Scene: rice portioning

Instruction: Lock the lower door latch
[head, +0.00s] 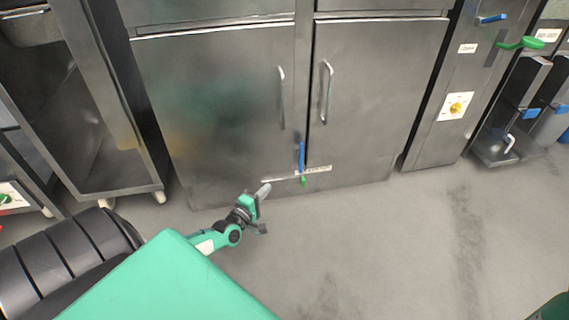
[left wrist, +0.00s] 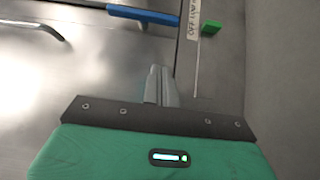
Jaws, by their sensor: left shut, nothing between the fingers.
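The lower door latch has a blue handle (head: 301,156) standing upright along the seam between the two lower steel doors, near their bottom edge. A small green tab (head: 303,181) is just below it, beside a white label strip (head: 313,170). My left gripper (head: 264,190) is shut and empty, left of the latch and apart from it. In the left wrist view the closed fingers (left wrist: 161,86) point towards the doors; the blue handle (left wrist: 145,15) is ahead at the top and the green tab (left wrist: 210,28) is to the upper right. My right gripper is not visible.
The left door (head: 215,110) and right door (head: 375,90) look closed, each with a vertical metal handle. An open steel rack on wheels (head: 118,170) stands at the left. A panel with a yellow knob (head: 456,106) is at the right. The floor in front is clear.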

